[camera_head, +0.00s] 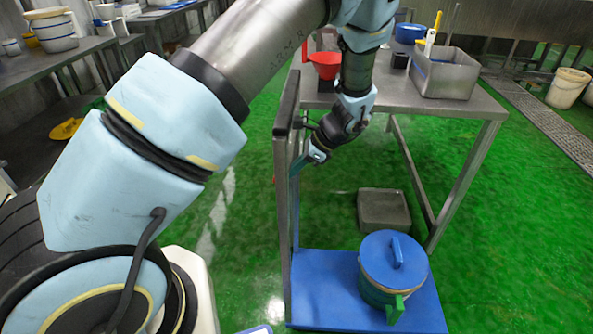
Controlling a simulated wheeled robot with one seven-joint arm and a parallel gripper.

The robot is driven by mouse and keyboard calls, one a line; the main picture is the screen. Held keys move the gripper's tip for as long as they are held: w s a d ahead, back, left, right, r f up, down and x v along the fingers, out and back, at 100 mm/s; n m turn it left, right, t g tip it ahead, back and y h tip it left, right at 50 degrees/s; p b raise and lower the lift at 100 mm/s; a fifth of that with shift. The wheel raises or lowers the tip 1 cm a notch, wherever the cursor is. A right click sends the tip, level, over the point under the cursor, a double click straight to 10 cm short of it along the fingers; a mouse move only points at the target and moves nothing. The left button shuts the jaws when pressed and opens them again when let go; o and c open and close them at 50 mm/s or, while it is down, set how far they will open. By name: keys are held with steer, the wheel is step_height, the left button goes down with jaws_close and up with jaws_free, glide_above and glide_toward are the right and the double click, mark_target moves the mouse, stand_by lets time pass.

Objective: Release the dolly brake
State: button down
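The dolly has a blue platform (320,285) and a tall grey metal push frame (287,150) on its left side. A drum with a blue lid (392,262) and a green body stands on the platform. A green block-like part (395,308) sticks out at the drum's front; I cannot tell what it is. My gripper (305,162) is at the upper part of the push frame, just right of its post, pointing down and left. Its fingertips overlap the frame in view, so I cannot tell whether they touch or hold it. I cannot make out a brake for certain.
A steel table (455,103) behind the dolly bears a red funnel (325,66), a grey metal bin (445,75) and a blue bowl (409,33). A grey block (384,210) lies on the green floor beneath. Open floor lies right of the dolly. Benches line the left.

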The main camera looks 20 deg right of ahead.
steer(key=y, duration=0.1)
steer(key=a+t+y, duration=0.1)
steer(key=w+a+y, duration=0.1)
steer(key=shift+w+a+r+t+y, duration=0.1)
steer(key=shift+a+r+t+y, duration=0.15)
steer(key=shift+t+y, duration=0.15)
steer(key=shift+a+r+p, duration=0.1)
steer(key=shift+p, duration=0.25)
steer(key=shift+w+a+r, duration=0.15)
steer(key=shift+w+a, duration=0.05)
steer(key=shift+a, duration=0.15)
